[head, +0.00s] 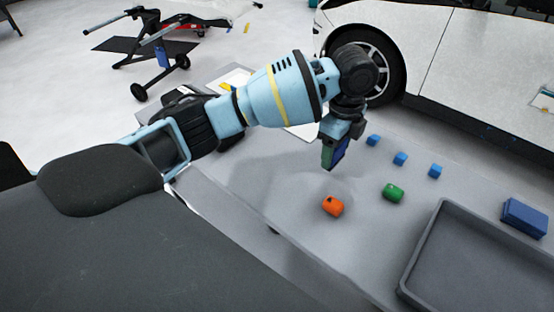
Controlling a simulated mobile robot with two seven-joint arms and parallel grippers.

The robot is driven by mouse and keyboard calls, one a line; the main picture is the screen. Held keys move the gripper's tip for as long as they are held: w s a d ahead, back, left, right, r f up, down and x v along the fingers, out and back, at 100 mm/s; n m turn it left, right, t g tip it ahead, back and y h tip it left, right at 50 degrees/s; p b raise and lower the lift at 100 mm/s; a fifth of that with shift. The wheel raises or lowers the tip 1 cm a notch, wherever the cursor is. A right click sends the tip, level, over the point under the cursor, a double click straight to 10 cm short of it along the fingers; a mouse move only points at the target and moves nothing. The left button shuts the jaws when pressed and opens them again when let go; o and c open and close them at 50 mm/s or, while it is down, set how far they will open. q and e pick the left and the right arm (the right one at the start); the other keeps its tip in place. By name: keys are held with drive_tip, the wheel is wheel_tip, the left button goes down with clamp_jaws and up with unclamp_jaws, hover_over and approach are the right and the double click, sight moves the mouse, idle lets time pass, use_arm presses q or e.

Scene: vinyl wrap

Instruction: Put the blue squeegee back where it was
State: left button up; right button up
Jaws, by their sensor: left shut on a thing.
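My left gripper (340,135) points down over the grey table. It is shut on a small, flat, dark piece with blue and green on it, which looks like the blue squeegee (335,154). The fingers hide part of it. Its lower edge appears to be just above the table top, but I cannot tell whether it touches. My right gripper is not in view.
An orange piece (332,206) and a green piece (393,193) lie on the table (300,240). Several small blue blocks (400,159) sit behind them. A grey tray (425,240) and a blue block stack (525,217) are at right. A white car (450,60) stands behind.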

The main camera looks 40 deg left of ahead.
use_arm(q)
drive_tip(key=s+a, duration=0.2)
drive_tip(key=a, duration=0.1)
drive_tip(key=s+a+p, duration=0.1)
drive_tip(key=a, duration=0.3)
drive_tip(key=s+a+f, duration=0.1)
drive_tip(key=s+a, duration=0.1)
drive_tip(key=a, duration=0.1)
drive_tip(key=shift+s+a+p, duration=0.3)
drive_tip(key=shift+s+a, duration=0.05)
drive_tip(key=shift+s+a+f, duration=0.1)
drive_tip(key=shift+s+a, duration=0.1)
drive_tip(key=shift+a, duration=0.2)
drive_tip(key=shift+s+a+f, duration=0.15)
drive_tip(key=shift+a+f, duration=0.05)
drive_tip(key=shift+f, duration=1.55)
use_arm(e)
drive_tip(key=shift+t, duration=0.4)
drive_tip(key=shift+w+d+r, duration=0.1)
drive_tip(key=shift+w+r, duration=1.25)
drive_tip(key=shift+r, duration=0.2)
use_arm(q)
drive_tip(key=shift+f, duration=0.1)
drive_tip(key=o, duration=0.9)
